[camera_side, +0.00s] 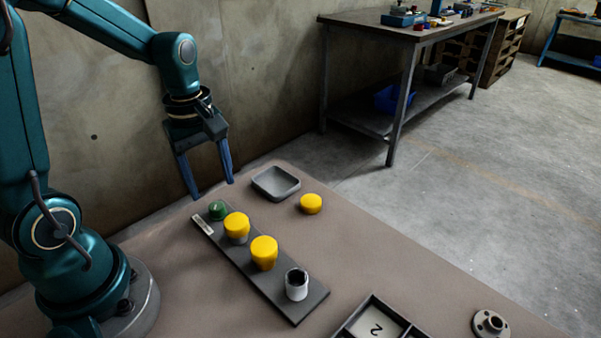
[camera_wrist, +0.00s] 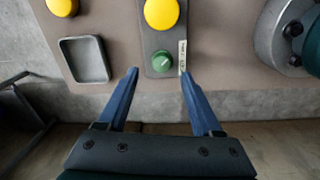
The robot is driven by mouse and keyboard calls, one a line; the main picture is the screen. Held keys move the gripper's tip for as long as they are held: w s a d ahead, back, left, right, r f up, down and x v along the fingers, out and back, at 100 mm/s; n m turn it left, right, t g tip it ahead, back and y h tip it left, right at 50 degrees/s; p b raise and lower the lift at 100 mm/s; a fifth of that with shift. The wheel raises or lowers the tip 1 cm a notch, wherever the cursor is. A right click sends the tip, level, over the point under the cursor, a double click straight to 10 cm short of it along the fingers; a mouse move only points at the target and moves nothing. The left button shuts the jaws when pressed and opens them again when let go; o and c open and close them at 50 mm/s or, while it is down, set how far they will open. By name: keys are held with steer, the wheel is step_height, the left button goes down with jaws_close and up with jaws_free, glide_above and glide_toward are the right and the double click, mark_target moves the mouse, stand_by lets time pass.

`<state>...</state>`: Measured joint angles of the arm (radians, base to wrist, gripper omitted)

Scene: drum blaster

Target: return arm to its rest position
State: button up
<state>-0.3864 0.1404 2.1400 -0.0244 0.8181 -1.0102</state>
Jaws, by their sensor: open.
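My gripper (camera_side: 212,192) is open and empty, its two blue fingers pointing down above the table's back edge. It also shows in the wrist view (camera_wrist: 158,72), with nothing between the fingers. In the side view it hangs above and behind the dark board (camera_side: 285,300), near the green knob (camera_side: 217,210) at the board's far end. The knob also shows in the wrist view (camera_wrist: 162,62), just ahead of the fingers. My arm reaches in from the left.
Two yellow-capped pieces (camera_side: 264,252) and a grey open cup (camera_side: 297,286) stand on the board. A grey tray (camera_side: 276,183) and a loose yellow cap (camera_side: 311,204) lie behind it. A divided box (camera_side: 376,322) and a flanged part (camera_side: 490,324) are in front. A wall (camera_side: 250,80) rises behind.

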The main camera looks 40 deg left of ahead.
steer(key=s+d+r+m+t, duration=0.5)
steer(key=s+d+r+m, duration=0.2)
steer(key=m, duration=0.9)
steer(key=shift+d+r, duration=0.6)
steer(key=shift+d, duration=0.15)
